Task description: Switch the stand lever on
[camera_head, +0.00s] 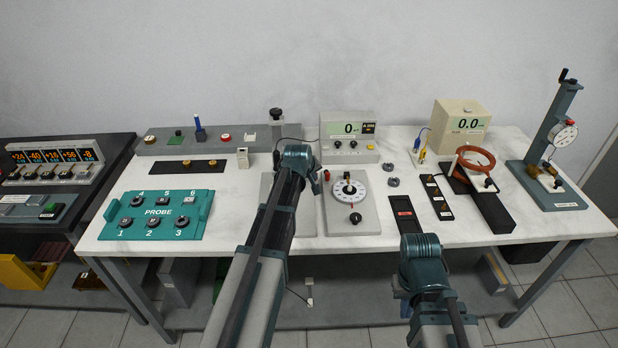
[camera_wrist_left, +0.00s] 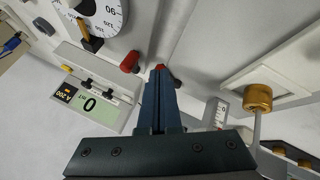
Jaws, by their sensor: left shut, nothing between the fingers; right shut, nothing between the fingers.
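My left gripper (camera_wrist_left: 158,72) is shut and empty in the left wrist view. Its tips are beside a small red-capped lever (camera_wrist_left: 131,62), with a visible gap in that picture. A second dark part with a red end sits right at the fingertips and is partly hidden by them. In the head view the red cap (camera_head: 326,175) shows at the upper left corner of the dial plate (camera_head: 368,221). My left arm's teal wrist hides most of that gripper. Only my right arm's teal wrist shows near the front edge; its fingers are out of sight. Which part is the stand lever is unclear.
The white dial (camera_head: 360,187) and a meter reading 0 (camera_head: 346,128) stand close to the left gripper. A teal probe panel (camera_head: 185,228) is at the left. A gauge stand (camera_head: 548,135) and a red coil (camera_head: 476,157) are at the right.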

